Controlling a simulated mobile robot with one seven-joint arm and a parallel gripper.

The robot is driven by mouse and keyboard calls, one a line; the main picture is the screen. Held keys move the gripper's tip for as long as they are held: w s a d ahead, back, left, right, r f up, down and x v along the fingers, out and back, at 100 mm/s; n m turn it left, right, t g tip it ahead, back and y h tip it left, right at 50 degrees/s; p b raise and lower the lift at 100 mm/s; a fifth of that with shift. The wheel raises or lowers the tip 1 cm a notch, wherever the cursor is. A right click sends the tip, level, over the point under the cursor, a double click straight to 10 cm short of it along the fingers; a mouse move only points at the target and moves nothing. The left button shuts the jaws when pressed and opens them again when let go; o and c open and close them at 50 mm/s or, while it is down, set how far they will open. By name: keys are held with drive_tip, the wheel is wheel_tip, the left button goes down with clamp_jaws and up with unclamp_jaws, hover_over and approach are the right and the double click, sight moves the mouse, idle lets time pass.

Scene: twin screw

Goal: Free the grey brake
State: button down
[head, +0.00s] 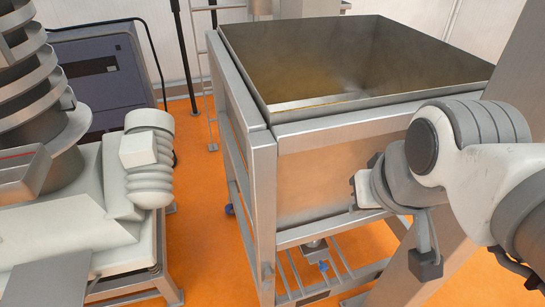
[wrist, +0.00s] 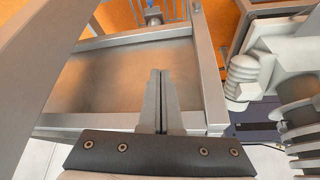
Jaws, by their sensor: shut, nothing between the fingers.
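I cannot pick out a grey brake for certain in either view. The large metal bin (head: 262,150) stands on a wheeled frame in the head view, with a blue castor (head: 229,209) low on its left side. A small blue part (head: 323,266) sits under the bin by a short outlet; a blue part (wrist: 152,14) also shows at the top of the wrist view. My gripper (head: 358,190) is in front of the bin's near wall at the right. Its fingers (wrist: 161,75) are together and empty in the wrist view, over the bin's wall; contact cannot be told.
At the left stand a white machine with a ribbed cylinder (head: 149,175) and a grey coiled screw (head: 28,70). A dark cabinet (head: 105,80) is behind them. A strip of orange floor (head: 205,255) is clear between machine and bin. A metal post rises at the right.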

sight(267, 279)
drive_tip(key=shift+s, duration=0.1)
drive_tip(key=w+a+f+m+g+y+b, duration=0.1)
drive_tip(key=w+f+m+b, duration=0.4)
drive_tip(key=f, duration=0.9)
drive_tip(key=w+a+f+m+g+y+b, duration=0.1)
drive_tip(key=w+f+m+b, duration=0.4)
drive_tip(key=f, duration=1)
drive_tip(key=w+a+f+m+g+y+b, duration=0.1)
drive_tip(key=w+f+m+g+b, duration=0.3)
drive_tip(key=f, duration=1)
drive_tip(key=shift+w+a+f+m+g+y+b, duration=0.2)
drive_tip(key=shift+w+f+m+g+y+b, duration=0.3)
drive_tip(key=shift+y+b, duration=0.5)
drive_tip(key=shift+r, duration=0.1)
drive_tip(key=s+a+f+b, duration=0.2)
drive_tip(key=a+f+b, duration=0.3)
drive_tip(key=a+f, duration=0.2)
drive_tip(key=shift+x, duration=0.75)
